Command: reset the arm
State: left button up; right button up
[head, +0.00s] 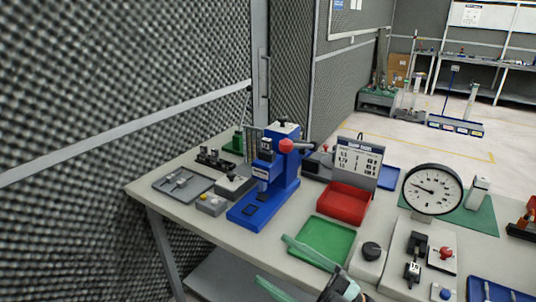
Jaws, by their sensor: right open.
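My right gripper (272,259) comes in at the bottom of the head view with two long pale green fingers. The fingers are spread apart, point to the left, and hold nothing that I can see. The upper finger passes in front of the green tray (325,232) on the workbench (225,237). I cannot tell how high the gripper is above the bench. Most of my right arm is out of frame. My left gripper is not in view.
A blue press (284,180) with a red-knobbed lever stands left of the gripper. A red bin (343,204), a dial gauge (432,190) and a grey panel with knobs (413,264) are close by. A foam wall (120,60) borders the bench's left side.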

jog(key=d+f+m+t+h, duration=0.3)
jog(key=d+f+m+h, duration=0.2)
jog(key=f+m+h, duration=0.4)
jog(key=d+f+m+t+h, duration=0.3)
jog(key=d+f+m+h, duration=0.4)
jog(key=f, duration=0.4)
jog(key=s+d+f+m+g+h, duration=0.2)
jog(key=s+f+m+g, duration=0.3)
jog(key=s+f, duration=0.8)
jog(key=shift+d+f+g+p, duration=0.15)
jog(key=shift+f+g+p, duration=0.2)
jog(key=shift+f+g, duration=0.2)
